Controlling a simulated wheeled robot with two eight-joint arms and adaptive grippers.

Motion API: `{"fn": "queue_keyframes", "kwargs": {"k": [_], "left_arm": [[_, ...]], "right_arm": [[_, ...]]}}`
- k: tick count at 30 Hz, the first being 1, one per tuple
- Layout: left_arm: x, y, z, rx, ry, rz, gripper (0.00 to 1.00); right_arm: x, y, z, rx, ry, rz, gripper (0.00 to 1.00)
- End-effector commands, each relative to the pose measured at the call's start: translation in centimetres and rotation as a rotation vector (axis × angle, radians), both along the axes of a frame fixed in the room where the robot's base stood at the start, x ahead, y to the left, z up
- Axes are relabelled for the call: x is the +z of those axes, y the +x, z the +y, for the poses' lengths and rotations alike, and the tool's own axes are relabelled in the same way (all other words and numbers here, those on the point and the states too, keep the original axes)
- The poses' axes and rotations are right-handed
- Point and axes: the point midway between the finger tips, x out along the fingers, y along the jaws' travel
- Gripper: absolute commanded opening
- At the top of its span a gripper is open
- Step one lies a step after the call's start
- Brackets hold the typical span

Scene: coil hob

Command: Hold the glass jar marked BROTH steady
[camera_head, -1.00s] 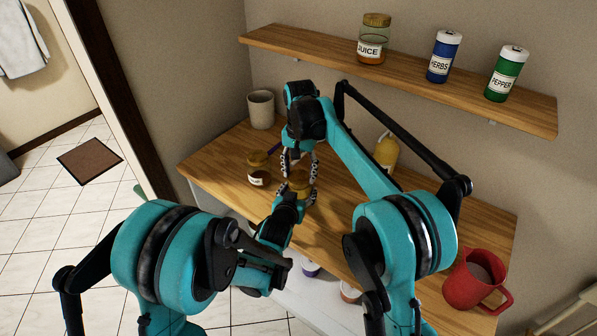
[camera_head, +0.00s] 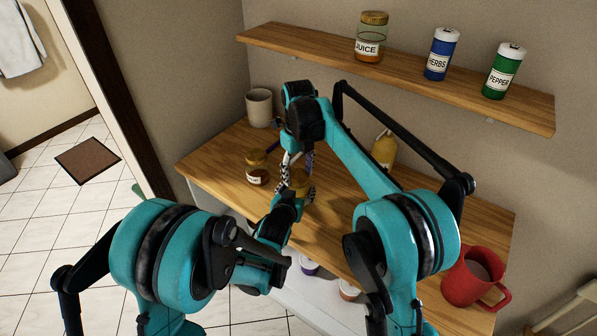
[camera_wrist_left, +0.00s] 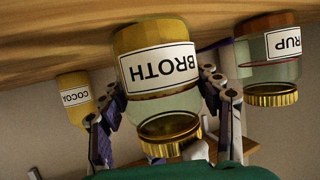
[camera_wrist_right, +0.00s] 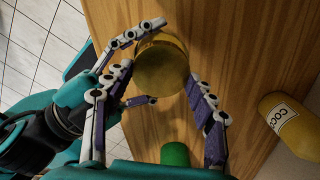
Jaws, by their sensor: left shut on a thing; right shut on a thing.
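The BROTH jar (camera_wrist_left: 165,65) is glass with amber contents, a white label and a gold lid. It appears inverted in the left wrist view, with its lid (camera_wrist_left: 170,132) low in the picture. My left gripper (camera_wrist_left: 163,90) is shut on the jar, one finger on each side. In the right wrist view I look down on the lid (camera_wrist_right: 162,66). My right gripper (camera_wrist_right: 161,76) is shut on the jar at its lid end, its fingers on both sides. In the head view the jar (camera_head: 299,180) is mostly hidden by my grippers.
A SYRUP jar (camera_head: 257,172) stands close left of the grippers on the wooden counter (camera_head: 215,168). A yellow COCOA bottle (camera_head: 384,151), beige mug (camera_head: 259,108) and red pitcher (camera_head: 470,278) stand around. A shelf (camera_head: 400,72) above holds juice, herbs and pepper containers.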

Motion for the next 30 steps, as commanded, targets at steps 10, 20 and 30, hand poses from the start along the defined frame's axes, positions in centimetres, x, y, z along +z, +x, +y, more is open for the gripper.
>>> {"fn": "queue_keyframes", "kwargs": {"k": [10, 20, 30], "left_arm": [[-0.1, 0.0, 0.0, 0.001, 0.002, 0.003, 0.00], [-0.1, 0.0, 0.0, 0.001, 0.002, 0.002, 0.00], [-0.1, 0.0, 0.0, 0.001, 0.002, 0.002, 0.00]], "right_arm": [[0.0, 0.0, 0.0, -0.012, 0.001, 0.001, 0.70], [0.1, 0.0, 0.0, -0.011, 0.000, 0.000, 0.77], [3.9, 0.0, 0.0, -0.010, 0.000, 0.000, 0.77]]}}
